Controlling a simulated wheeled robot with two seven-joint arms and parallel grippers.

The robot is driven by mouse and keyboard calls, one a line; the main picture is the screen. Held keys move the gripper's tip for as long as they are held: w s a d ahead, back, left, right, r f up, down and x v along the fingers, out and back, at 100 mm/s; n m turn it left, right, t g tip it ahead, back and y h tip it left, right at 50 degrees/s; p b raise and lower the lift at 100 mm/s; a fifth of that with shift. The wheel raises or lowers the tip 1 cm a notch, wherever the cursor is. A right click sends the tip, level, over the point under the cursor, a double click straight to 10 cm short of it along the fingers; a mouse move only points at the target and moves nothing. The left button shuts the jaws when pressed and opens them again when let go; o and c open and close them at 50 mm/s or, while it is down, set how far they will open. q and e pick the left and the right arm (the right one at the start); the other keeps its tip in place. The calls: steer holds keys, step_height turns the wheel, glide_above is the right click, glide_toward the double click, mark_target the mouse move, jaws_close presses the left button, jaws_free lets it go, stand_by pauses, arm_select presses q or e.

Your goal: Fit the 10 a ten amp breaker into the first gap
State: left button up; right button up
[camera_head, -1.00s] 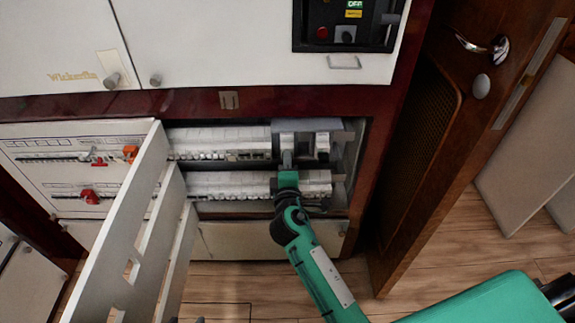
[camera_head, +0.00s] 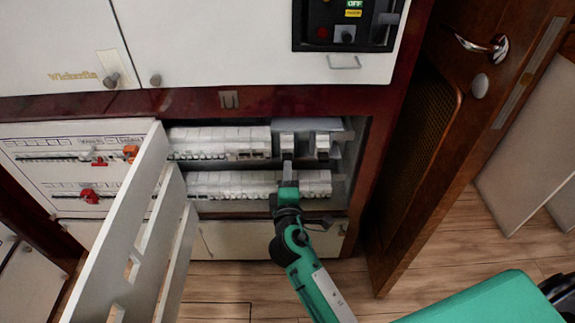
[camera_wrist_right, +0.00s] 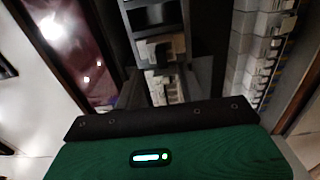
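A white breaker (camera_head: 287,143) stands in the upper row, just right of the long run of breakers; I take it for the ten amp breaker, but its label is too small to read. A second white breaker (camera_head: 322,146) stands further right, with a grey gap between them. My right gripper (camera_head: 288,172) is just below and in front of the first breaker. In the right wrist view its fingers (camera_wrist_right: 168,92) are apart, with pale breaker faces visible beyond and between them. How deep the first breaker sits cannot be told. My left gripper is out of view.
An open white slotted panel (camera_head: 125,235) stands at the left. A wooden door (camera_head: 430,130) is at the right.

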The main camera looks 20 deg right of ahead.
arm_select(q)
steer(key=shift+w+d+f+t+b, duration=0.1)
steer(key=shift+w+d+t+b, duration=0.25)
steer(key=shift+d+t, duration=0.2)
arm_select(e)
steer(key=v, duration=0.8)
steer(key=shift+s, duration=0.4)
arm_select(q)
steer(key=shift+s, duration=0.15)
arm_select(e)
steer(key=shift+a, duration=0.15)
